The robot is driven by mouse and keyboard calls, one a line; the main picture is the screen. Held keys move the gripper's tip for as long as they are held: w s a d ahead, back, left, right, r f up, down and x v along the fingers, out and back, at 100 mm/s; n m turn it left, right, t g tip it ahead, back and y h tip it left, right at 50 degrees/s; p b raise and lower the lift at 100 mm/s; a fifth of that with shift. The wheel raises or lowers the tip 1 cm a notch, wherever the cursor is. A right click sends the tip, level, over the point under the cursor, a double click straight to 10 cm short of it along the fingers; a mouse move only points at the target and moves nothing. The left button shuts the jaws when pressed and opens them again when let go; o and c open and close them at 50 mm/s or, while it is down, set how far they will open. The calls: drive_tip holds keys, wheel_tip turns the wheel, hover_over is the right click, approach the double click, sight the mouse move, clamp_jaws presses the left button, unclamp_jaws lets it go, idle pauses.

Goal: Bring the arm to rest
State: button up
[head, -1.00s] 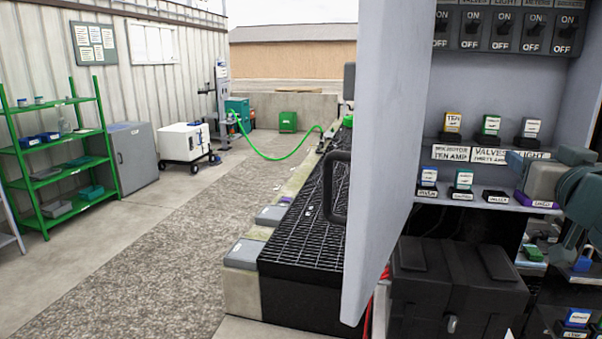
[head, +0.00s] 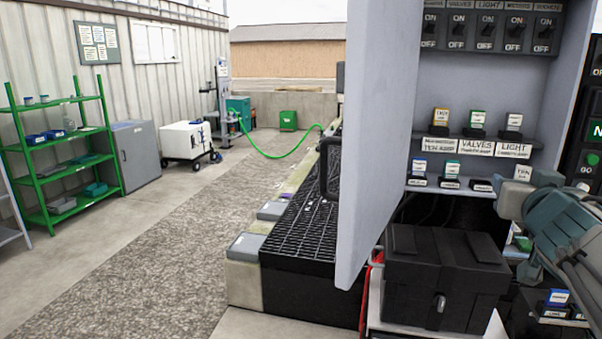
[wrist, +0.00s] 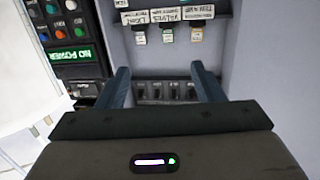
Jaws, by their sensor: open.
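My gripper (wrist: 165,78) is open and empty in the wrist view, its two blue-grey fingers well apart. Between and beyond them is the grey electrical cabinet (wrist: 265,60) with its fuses and a row of switches, seen upside down. The fingers appear clear of these parts. In the head view my teal and grey arm (head: 565,225) stands at the right edge, in front of the cabinet's right side. It hides part of the lower fuse row, and I cannot make out the fingertips there.
The open cabinet door (head: 375,140) stands left of the fuses. A black case (head: 445,280) sits below them. A control panel (head: 590,110) with buttons is at the right. A black grating (head: 300,225) lies left of the door. The gravel strip (head: 170,260) is clear.

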drive_tip(key=s+a+f+n+g+y, duration=0.1)
drive_tip(key=s+a+f+g+y, duration=0.1)
drive_tip(key=s+a+f+g, duration=0.2)
drive_tip(key=s+a+f+n+g+y, duration=0.2)
drive_tip(key=s+a+f+g, duration=0.2)
drive_tip(key=a+f, duration=0.6)
drive_tip(key=s+a+f+n+g+y, duration=0.1)
drive_tip(key=s+a+f+g, duration=0.3)
drive_tip(key=f, duration=0.9)
drive_tip(key=s+a+y, duration=0.1)
drive_tip(key=a, duration=0.2)
drive_tip(key=shift+s+a+f+n+y, duration=0.15)
drive_tip(key=shift+s+a+n+y, duration=0.15)
drive_tip(key=shift+a+n, duration=0.1)
